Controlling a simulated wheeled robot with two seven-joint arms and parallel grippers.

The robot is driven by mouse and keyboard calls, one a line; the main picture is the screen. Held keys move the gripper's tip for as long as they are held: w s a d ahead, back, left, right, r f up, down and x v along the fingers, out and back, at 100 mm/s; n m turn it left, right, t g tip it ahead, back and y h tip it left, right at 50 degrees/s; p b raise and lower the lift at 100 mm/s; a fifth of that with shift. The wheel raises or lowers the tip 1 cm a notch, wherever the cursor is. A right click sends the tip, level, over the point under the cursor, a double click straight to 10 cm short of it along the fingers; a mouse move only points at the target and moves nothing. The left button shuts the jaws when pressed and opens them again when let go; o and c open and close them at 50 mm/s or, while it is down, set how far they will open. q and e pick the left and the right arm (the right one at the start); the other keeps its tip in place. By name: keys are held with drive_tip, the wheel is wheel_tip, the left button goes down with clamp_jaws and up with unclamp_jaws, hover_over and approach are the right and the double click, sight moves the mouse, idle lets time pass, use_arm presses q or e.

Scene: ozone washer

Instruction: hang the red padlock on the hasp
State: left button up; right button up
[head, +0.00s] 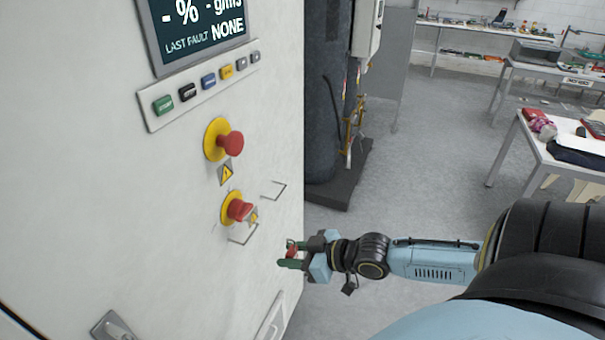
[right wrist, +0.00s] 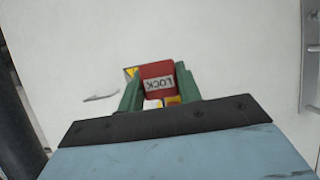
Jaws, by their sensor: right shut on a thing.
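My right gripper (head: 288,258) has green fingers and is shut on the red padlock (head: 291,246). In the right wrist view the padlock (right wrist: 157,72) sits between the two fingers (right wrist: 158,91), its LOCK label upside down. The shackle cannot be made out. The padlock is in front of the white cabinet, to the right of and below the lower red switch (head: 238,207) on its yellow plate, apart from it. A small yellow-orange piece is at that switch's right side. I cannot tell which part is the hasp. My left gripper is out of view.
The white cabinet panel (head: 90,190) fills the left. It bears an upper red button (head: 230,143), a warning label (head: 226,174) and thin wire-like handles (head: 274,189). A dark column (head: 328,100) stands behind. Open floor (head: 430,165) and tables (head: 548,150) lie to the right.

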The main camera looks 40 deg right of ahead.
drive_tip(key=shift+w+a, duration=0.3)
drive_tip(key=shift+w, duration=0.45)
drive_tip(key=w+a+f+b, duration=0.1)
drive_tip(key=w+a+b, duration=0.2)
drive_tip(key=w+b, duration=0.2)
drive_tip(key=shift+w+a+f, duration=0.15)
drive_tip(key=shift+w+f, duration=0.1)
drive_tip(key=shift+w, duration=1.2)
drive_tip(key=o, duration=1.1)
